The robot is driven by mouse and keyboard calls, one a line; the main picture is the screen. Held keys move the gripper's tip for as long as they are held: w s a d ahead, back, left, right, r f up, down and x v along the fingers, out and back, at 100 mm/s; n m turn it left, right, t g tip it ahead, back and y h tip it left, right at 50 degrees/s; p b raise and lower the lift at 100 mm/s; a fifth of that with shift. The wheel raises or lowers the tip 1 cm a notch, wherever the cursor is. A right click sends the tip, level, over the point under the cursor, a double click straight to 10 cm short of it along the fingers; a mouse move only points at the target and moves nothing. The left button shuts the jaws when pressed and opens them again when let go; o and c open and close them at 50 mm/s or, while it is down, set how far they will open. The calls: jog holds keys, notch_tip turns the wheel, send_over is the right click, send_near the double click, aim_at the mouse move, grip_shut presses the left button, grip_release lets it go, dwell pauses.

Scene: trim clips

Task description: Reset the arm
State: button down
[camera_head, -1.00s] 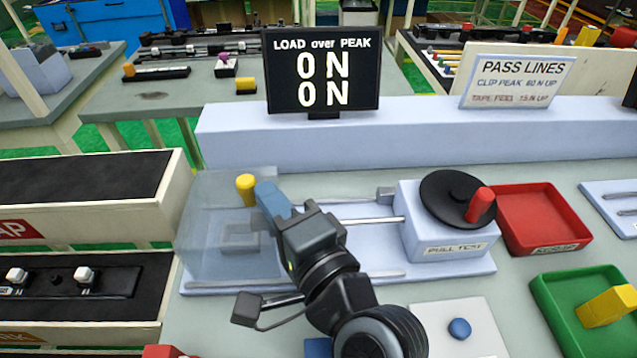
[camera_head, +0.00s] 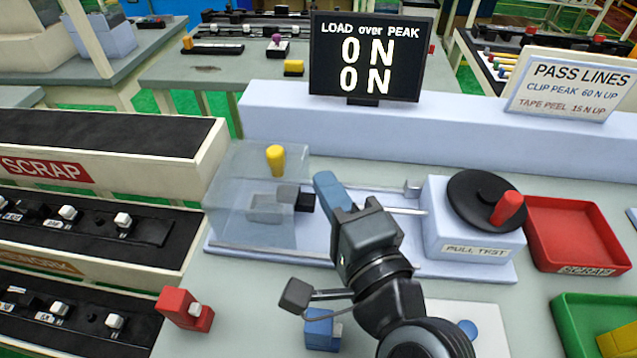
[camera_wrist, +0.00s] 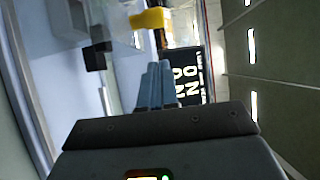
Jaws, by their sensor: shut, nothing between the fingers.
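My gripper (camera_head: 326,182) is shut and empty, its blue fingers together, over the pull test rig (camera_head: 385,250) just right of its clear guard (camera_head: 240,212). The blue fingers also show in the wrist view (camera_wrist: 158,85), pointing toward the display. The guard has a yellow knob (camera_head: 276,160) on top, and a grey block shows through it. The rig's box (camera_head: 470,225) at the right carries a black wheel with a red handle (camera_head: 506,208). The display (camera_head: 369,60) reads 0 N over 0 N.
A red scrap tray (camera_head: 575,230) and a green tray (camera_head: 590,310) lie to the right. A red block (camera_head: 186,308) and a blue block (camera_head: 322,328) sit at the front. Bare table lies between the red and blue blocks.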

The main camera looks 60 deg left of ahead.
jog(key=s+d+b, duration=0.1)
jog(key=d, duration=0.7)
jog(key=shift+s, duration=0.2)
jog(key=shift+d, duration=0.1)
